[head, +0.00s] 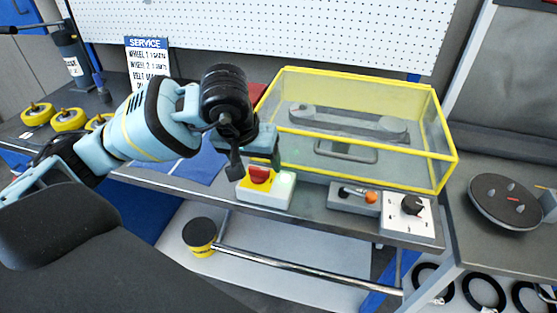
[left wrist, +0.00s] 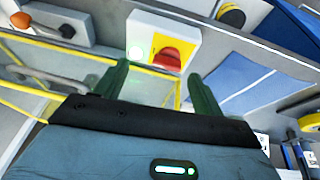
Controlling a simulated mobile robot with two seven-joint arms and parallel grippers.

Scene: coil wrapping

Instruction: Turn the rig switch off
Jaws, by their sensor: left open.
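The rig switch is a red knob (head: 260,174) on a yellow plate, on a white box (head: 268,199) at the bench's front edge. In the left wrist view the red knob (left wrist: 168,58) shows beyond my fingertips, with a lit green lamp (left wrist: 136,53) beside it on the white box (left wrist: 188,32). My left gripper (head: 255,160) is open just above the box. In the left wrist view its two fingers (left wrist: 160,82) stand apart with the knob between them in the picture. Whether a finger touches the knob cannot be told. My right gripper is out of view.
A yellow-framed clear guard (head: 452,159) covers a belt rig behind and right of the box. A grey panel with an orange knob (head: 371,197) and a white dial box (head: 408,214) stand to the right. A blue mat (head: 203,166) and yellow wheels (head: 70,120) lie left.

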